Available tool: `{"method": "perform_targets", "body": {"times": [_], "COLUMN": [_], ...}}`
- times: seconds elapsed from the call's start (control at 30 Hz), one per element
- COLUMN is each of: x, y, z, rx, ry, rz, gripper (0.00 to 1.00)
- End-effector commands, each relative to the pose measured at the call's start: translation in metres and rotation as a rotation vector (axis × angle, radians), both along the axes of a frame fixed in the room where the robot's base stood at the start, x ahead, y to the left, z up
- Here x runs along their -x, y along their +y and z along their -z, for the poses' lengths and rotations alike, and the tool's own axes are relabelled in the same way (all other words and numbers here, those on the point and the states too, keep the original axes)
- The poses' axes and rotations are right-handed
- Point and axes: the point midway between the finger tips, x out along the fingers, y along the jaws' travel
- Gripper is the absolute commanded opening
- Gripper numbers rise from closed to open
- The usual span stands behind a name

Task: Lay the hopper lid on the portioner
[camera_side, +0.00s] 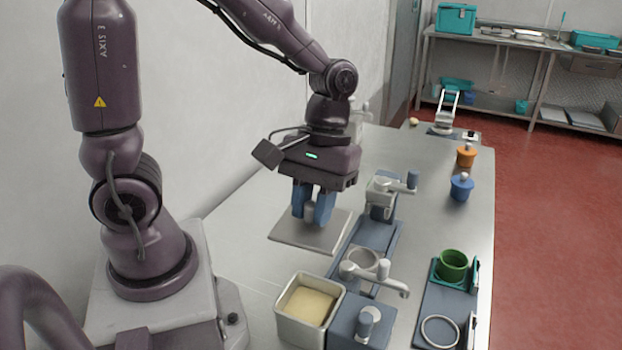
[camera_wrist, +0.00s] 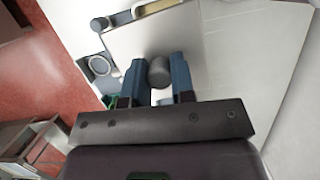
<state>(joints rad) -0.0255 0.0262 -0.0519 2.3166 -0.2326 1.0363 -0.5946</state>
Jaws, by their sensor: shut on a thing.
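My gripper (camera_side: 313,212) has its blue fingers shut on the grey knob of the hopper lid, a flat square metal plate (camera_side: 290,236). In the wrist view my gripper (camera_wrist: 159,82) straddles the round knob, and the lid (camera_wrist: 190,40) spreads out beneath it. The lid looks level; its exact height over the table is unclear. The portioner (camera_side: 358,325) appears to be the blue-grey machine at the front, with an open square metal hopper (camera_side: 284,327) holding a pale yellow mass. The lid is behind the hopper in the side view, apart from it.
A second grey machine (camera_side: 381,190) stands right of the lid on a blue base. A green cup (camera_side: 453,264) and a pale ring (camera_side: 440,331) sit on a tray at the right front. Blue (camera_side: 461,189) and orange (camera_side: 466,156) pots stand near the table's right edge.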

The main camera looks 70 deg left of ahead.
Motion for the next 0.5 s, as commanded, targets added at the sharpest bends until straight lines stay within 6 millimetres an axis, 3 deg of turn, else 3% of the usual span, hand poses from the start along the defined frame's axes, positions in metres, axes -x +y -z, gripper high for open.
{"method": "perform_targets", "body": {"times": [0.1,0.3,0.5], "x": [0.009,0.008,0.007], "y": [-0.016,-0.013,-0.013], "z": [0.002,0.036,0.051], "rx": [-0.001,-0.001,0.000], "ry": [0.001,0.006,0.001], "rz": [0.087,0.073,0.071], "gripper": [0.00,0.00,0.00]}}
